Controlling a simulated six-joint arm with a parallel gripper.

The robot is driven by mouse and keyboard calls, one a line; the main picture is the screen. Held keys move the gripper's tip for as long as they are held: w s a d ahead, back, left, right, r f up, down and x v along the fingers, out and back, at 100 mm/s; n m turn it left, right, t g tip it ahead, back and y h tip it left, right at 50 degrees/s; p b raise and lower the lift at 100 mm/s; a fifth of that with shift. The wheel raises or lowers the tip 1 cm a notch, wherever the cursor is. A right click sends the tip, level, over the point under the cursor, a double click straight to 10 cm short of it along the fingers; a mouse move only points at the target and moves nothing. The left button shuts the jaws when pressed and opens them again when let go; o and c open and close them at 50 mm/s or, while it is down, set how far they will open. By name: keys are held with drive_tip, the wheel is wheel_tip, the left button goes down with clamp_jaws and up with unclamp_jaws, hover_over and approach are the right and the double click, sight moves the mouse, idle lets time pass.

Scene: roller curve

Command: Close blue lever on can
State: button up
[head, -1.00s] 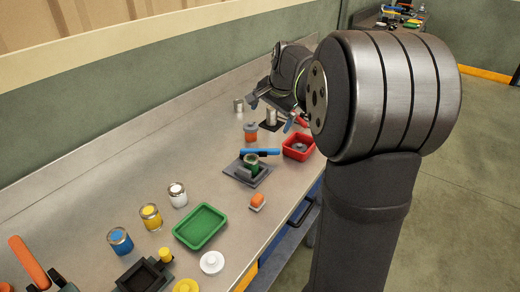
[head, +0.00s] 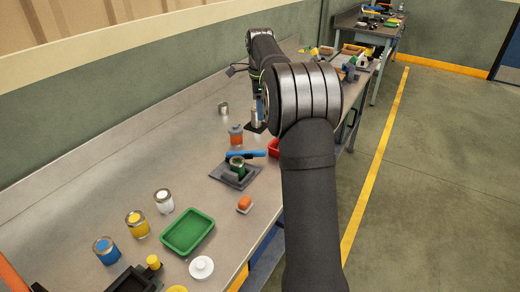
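The can stands on a dark square plate (head: 225,177) in the middle of the bench. Farther back, a silver can (head: 254,117) stands on a black pad, with a narrow upright blue part (head: 260,107) next to it. My arm reaches over the bench's far part.
A green tray (head: 188,232) and white, yellow and blue cans stand nearer. The bench's left back area is clear.

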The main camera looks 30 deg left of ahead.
sight(260, 151)
wheel_tip(260, 151, down, 16)
drive_tip(key=shift+f, duration=0.25)
drive_tip(key=shift+c, duration=0.4)
clamp_jaws()
